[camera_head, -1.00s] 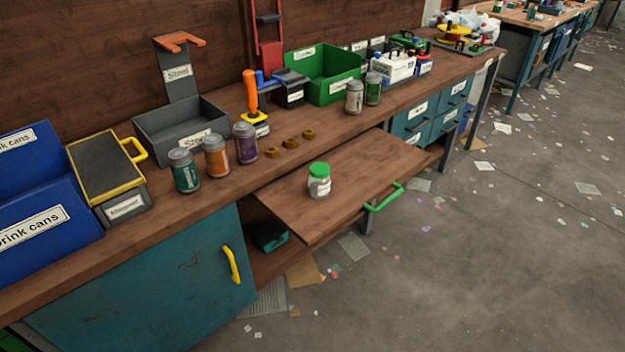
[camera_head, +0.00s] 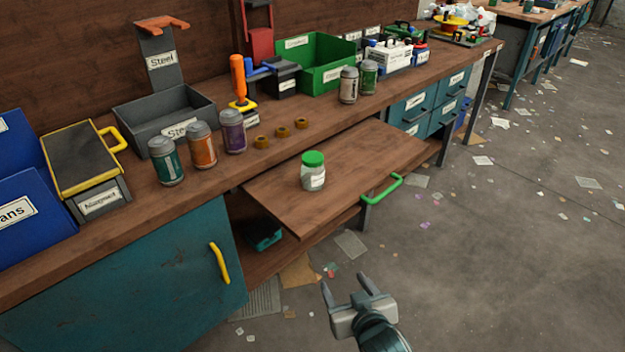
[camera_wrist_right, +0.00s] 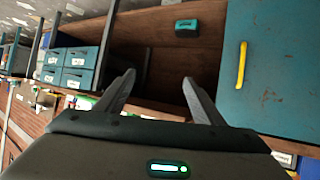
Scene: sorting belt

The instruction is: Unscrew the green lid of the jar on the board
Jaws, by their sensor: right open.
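The jar (camera_head: 313,178) is clear with a white label and stands upright on the pulled-out wooden board (camera_head: 370,158). Its green lid (camera_head: 313,158) sits on top. My right gripper (camera_head: 345,283) is open and empty, in front of the bench and below the board, to the lower right of the jar. In the right wrist view its two fingers (camera_wrist_right: 158,90) are spread apart with nothing between them, and the jar does not show there. My left gripper is not in view.
The board has a green handle (camera_head: 383,189) at its front edge. Cans (camera_head: 203,146) and several brass rings (camera_head: 282,133) stand on the bench behind it. A teal cabinet door with a yellow handle (camera_head: 219,263) is at lower left. The board around the jar is clear.

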